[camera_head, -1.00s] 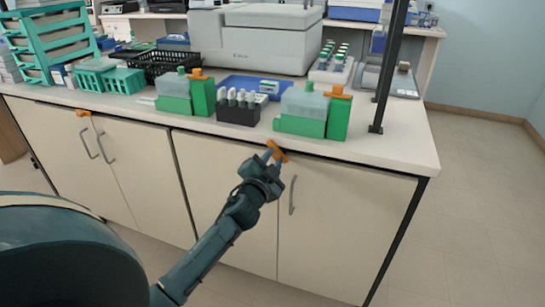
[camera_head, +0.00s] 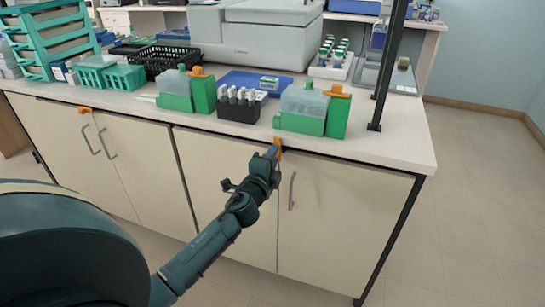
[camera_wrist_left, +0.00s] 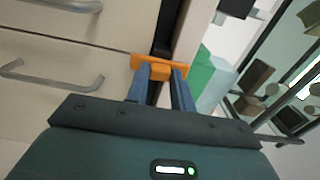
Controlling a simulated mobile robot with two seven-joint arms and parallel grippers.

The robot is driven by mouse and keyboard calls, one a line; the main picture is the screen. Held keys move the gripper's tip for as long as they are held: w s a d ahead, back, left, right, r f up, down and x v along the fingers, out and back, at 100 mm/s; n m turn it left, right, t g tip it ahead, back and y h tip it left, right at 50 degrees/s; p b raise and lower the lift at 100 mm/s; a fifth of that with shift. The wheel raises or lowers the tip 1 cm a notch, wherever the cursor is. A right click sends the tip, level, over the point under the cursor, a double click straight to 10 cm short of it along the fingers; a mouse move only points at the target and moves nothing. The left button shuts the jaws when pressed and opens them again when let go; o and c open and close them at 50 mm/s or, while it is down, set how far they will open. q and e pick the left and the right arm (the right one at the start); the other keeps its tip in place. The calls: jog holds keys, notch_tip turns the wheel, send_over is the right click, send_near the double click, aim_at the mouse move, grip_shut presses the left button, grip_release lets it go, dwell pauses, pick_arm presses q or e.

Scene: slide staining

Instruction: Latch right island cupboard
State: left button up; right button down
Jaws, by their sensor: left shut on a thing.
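The right island cupboard (camera_head: 340,215) has two closed cream doors under the white counter, with grey bar handles. An orange latch (camera_head: 277,145) sits at the top of the seam between its doors. My left gripper (camera_head: 274,154) is at the latch with its fingers shut on it. In the left wrist view the orange latch (camera_wrist_left: 160,68) shows as a bar, and the two blue fingers of my left gripper (camera_wrist_left: 161,78) hold its middle part. The latch's bar now looks upright in the head view. My right gripper is not in view.
The left cupboard (camera_head: 85,160) has its own orange latch (camera_head: 85,110) at its seam. Green staining containers (camera_head: 302,122), a black tube rack (camera_head: 238,110) and a black basket (camera_head: 160,60) stand on the counter (camera_head: 395,148). The floor to the right is clear.

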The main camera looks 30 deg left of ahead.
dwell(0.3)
pick_arm(q)
jog(key=o, duration=1)
jog(key=v, duration=1.3)
jog(key=shift+s+d+b, duration=0.1)
jog(key=shift+b, duration=0.25)
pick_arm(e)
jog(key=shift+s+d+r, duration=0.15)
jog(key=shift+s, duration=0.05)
